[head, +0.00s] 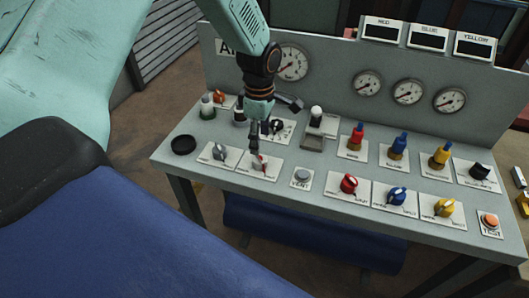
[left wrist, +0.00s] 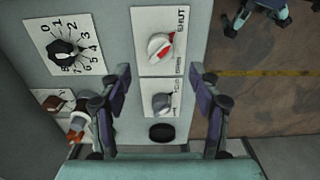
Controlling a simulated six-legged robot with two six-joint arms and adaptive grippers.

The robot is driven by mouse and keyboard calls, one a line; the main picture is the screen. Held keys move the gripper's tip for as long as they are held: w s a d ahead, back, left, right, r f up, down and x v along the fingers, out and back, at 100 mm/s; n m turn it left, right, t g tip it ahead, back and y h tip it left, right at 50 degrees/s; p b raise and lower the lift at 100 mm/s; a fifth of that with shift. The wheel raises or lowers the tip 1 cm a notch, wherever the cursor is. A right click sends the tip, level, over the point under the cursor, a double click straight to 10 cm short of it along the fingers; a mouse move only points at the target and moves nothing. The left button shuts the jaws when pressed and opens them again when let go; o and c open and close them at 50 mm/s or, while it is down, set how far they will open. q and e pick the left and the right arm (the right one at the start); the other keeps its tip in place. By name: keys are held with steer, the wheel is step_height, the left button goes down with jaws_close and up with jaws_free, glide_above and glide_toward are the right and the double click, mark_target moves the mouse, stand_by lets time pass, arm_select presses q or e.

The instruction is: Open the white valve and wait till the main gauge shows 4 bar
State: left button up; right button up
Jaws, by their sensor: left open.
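The white valve (head: 259,162) is a white knob with a red mark on a white plate, left of the middle of the bench. It also shows in the left wrist view (left wrist: 160,46), with "SHUT" printed beside it. My left gripper (head: 273,126) is open and empty above the bench near it. In the left wrist view the two fingers stand apart (left wrist: 160,100), with the white valve beyond them. The main gauge (head: 292,62) is the large dial on the back panel; its needle points to the lower left, and its figures are too small to read.
A grey knob (head: 220,152) is beside the white valve, and a black numbered dial knob (left wrist: 64,52) is close by. A grey vent button (head: 302,176) and red (head: 349,184), blue (head: 397,196) and yellow (head: 444,207) knobs line the front. Three smaller gauges are behind.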

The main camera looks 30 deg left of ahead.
mark_target(260, 156)
arm_select(q)
steer(key=shift+a+f, duration=0.1)
steer(key=shift+f, duration=0.25)
step_height(260, 156, down, 6)
steer(key=shift+s+f, duration=0.15)
steer(key=shift+f, duration=0.5)
steer(key=shift+c, duration=0.4)
steer(key=shift+r, duration=0.1)
steer(key=shift+c, duration=1.4)
steer(key=c, duration=0.8)
